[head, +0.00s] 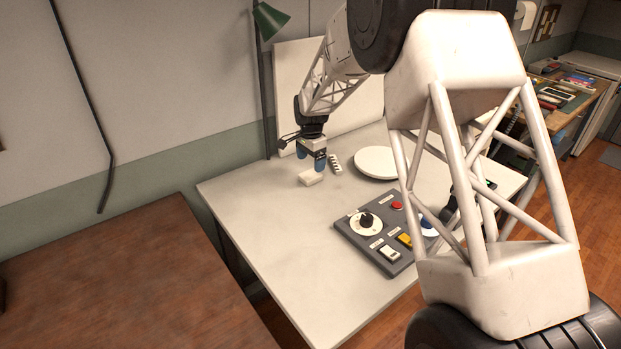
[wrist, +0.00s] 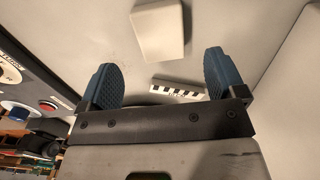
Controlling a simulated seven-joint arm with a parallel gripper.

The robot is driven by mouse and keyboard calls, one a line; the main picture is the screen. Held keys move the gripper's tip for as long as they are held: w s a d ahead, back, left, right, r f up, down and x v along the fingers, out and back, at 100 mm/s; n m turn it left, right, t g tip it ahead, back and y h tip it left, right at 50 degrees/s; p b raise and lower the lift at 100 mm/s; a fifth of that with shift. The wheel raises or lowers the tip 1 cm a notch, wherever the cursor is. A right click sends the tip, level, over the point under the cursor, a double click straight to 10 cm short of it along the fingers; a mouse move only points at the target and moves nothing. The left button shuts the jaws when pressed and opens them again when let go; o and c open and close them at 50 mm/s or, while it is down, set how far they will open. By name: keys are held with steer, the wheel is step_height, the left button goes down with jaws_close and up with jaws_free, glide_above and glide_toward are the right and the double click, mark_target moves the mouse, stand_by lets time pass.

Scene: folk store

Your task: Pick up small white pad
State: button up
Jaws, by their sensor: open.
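The small white pad (head: 309,178) lies flat on the white table near its back left part in the head view. In the wrist view the pad (wrist: 160,30) is at the top middle, beyond the fingertips. My gripper (head: 311,163) is just above and behind the pad in the head view, pointing down. Its two blue fingers (wrist: 161,75) are apart with nothing between them. I cannot tell the exact height of the fingertips over the table.
A black-and-white marked strip (head: 335,163) lies right of the gripper. A round white plate (head: 376,162) is farther right. A grey control panel (head: 383,238) with knob and buttons sits in front. A green lamp (head: 270,20) stands behind. The table's front left is clear.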

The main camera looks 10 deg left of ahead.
mark_target(310, 174)
steer(key=shift+f, duration=0.4)
steer(key=shift+f, duration=0.1)
steer(key=shift+f, duration=2.5)
steer(key=shift+c, duration=0.3)
steer(key=c, duration=1)
steer(key=shift+r, duration=0.1)
